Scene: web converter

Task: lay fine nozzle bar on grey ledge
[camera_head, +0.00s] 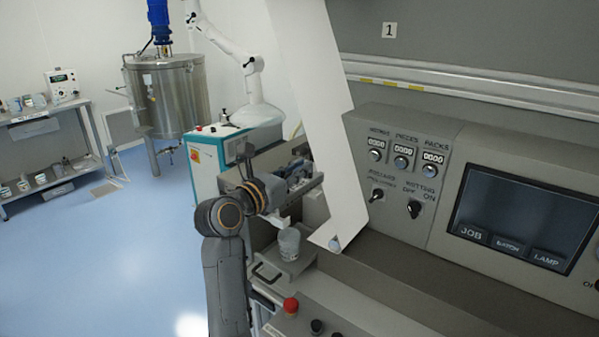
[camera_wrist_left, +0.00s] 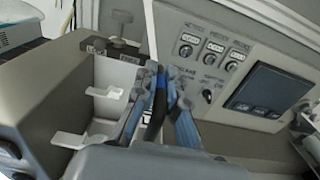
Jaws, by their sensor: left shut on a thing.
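My left arm comes up from the bottom in the head view, and its gripper (camera_head: 299,178) is beside the hanging white web, at the machine's front. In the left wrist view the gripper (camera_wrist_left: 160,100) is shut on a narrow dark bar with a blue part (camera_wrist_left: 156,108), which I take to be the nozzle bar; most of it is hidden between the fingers. In the head view I cannot make out the bar. A grey ledge (camera_head: 420,272) runs below the control panel; I cannot tell whether it is the task's ledge. My right gripper is not in view.
The white web (camera_head: 322,110) hangs close right of the gripper. A whitish cup (camera_head: 289,244) stands on a small shelf below it. White brackets (camera_wrist_left: 70,140) stick out at the left in the wrist view. A red knob (camera_head: 290,305) stands at the front edge.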

